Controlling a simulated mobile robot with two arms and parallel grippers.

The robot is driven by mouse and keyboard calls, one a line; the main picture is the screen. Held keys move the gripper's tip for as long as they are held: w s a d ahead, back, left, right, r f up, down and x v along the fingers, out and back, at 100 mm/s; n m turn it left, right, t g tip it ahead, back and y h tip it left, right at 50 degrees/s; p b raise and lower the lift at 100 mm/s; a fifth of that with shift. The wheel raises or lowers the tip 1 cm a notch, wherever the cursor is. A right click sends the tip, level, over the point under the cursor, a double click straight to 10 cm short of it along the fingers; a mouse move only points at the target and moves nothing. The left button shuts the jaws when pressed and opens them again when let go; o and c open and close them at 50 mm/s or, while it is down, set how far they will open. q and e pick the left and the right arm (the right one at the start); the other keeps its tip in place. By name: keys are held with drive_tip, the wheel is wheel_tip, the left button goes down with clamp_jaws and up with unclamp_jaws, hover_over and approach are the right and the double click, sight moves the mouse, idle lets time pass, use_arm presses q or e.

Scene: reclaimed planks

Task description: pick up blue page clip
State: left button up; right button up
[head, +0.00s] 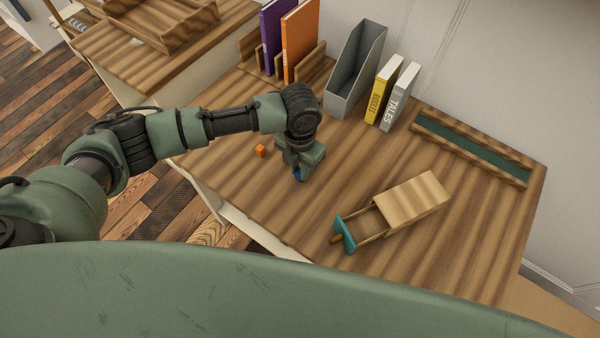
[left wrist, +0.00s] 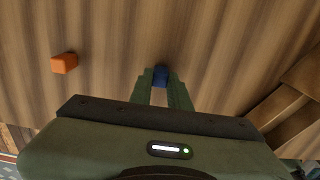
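The blue page clip (left wrist: 161,76) is a small dark blue block between the two fingertips of my left gripper (left wrist: 161,80) in the left wrist view. The fingers lie against both of its sides, with no clear gap, so the gripper is shut on it. In the head view my left gripper (head: 301,169) points down at the middle of the wooden desk, and a bit of the blue clip (head: 299,175) shows below it. Whether the clip touches the desk is hard to tell. My right gripper is not in view.
A small orange block (head: 261,151) lies left of the gripper. An open wooden box with a teal end (head: 344,233) lies front right. A grey file holder (head: 356,72), yellow book (head: 383,90), grey book (head: 400,97) and green-lined tray (head: 470,145) stand behind. The desk's left front is clear.

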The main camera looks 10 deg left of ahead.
use_arm(q)
clamp_jaws()
drive_tip(key=shift+r, duration=0.15)
